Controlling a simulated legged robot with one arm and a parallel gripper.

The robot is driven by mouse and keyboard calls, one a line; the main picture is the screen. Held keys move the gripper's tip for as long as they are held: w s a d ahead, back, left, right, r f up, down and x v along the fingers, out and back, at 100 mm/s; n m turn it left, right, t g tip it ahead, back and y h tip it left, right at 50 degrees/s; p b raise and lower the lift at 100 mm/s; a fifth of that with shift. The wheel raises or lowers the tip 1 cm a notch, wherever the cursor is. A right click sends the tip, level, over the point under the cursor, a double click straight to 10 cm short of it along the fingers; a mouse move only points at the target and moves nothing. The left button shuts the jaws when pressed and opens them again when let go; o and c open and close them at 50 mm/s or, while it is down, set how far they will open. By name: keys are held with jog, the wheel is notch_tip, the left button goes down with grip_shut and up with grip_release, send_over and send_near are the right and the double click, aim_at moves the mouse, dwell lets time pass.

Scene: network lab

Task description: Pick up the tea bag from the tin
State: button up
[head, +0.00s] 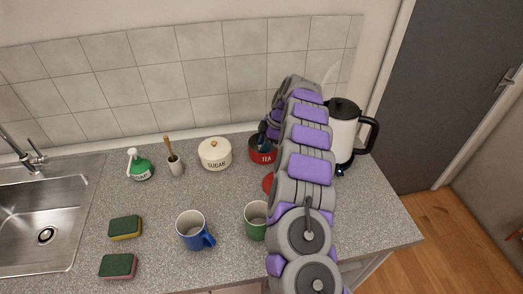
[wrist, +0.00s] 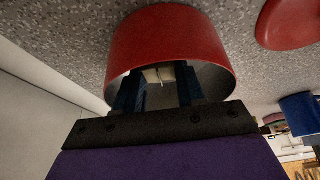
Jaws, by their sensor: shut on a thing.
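The red tea tin (head: 262,155), labelled TEA, stands at the back of the counter, partly hidden by my arm. The wrist view shows the open red tin (wrist: 170,38) close up, with my gripper (wrist: 160,84) reaching inside it. The two dark fingers are shut on a pale tea bag (wrist: 158,75) within the tin. Most of the tea bag is hidden between the fingers. The red lid (head: 268,183) lies on the counter in front of the tin; it also shows in the wrist view (wrist: 290,22).
A blue mug (head: 191,231) and a green mug (head: 255,221) stand in front. Soap bottle (head: 140,165), brush holder (head: 176,166) and sponges (head: 125,228) are left.

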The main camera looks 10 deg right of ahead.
jog(key=shift+c, duration=0.7)
